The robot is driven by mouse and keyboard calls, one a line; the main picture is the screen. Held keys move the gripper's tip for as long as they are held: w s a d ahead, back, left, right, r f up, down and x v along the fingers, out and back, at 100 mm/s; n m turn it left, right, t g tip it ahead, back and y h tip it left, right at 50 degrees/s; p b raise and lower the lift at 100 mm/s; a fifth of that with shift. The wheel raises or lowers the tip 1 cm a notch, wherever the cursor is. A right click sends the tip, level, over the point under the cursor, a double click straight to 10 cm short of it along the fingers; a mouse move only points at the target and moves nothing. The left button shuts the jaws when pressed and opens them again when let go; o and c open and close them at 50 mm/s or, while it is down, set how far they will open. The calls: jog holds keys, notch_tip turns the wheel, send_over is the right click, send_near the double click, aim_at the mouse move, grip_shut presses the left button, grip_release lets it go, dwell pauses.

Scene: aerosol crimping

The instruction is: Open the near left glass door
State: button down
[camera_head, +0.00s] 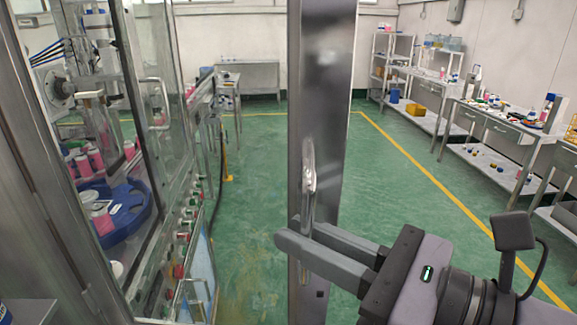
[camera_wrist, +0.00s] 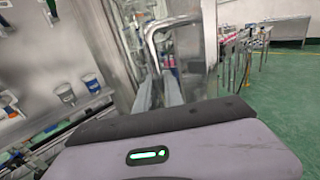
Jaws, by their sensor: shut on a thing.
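The near left glass door shows in the head view as an upright metal frame (camera_head: 335,100), seen nearly edge-on and standing out from the machine; its glass is hard to make out. Its curved metal handle (camera_head: 308,165) is on the face toward the left. My gripper (camera_head: 303,240) is shut on the lower part of this handle, with its fingers on either side of the bar. In the wrist view the handle (camera_wrist: 150,45) arches up beyond my gripper (camera_wrist: 158,93). The exact contact on the bar is partly hidden by the fingers.
The machine's interior, with a blue round table (camera_head: 125,215) and pink cans, shows at the left. Green floor (camera_head: 250,190) lies clear between the machine and the door. Side benches (camera_head: 500,130) with small items stand along the right wall, beyond a yellow floor line.

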jog(key=shift+s, duration=0.25)
jog(key=c, duration=1.5)
grip_release()
jog(key=shift+a, duration=0.15)
jog(key=shift+o, duration=0.2)
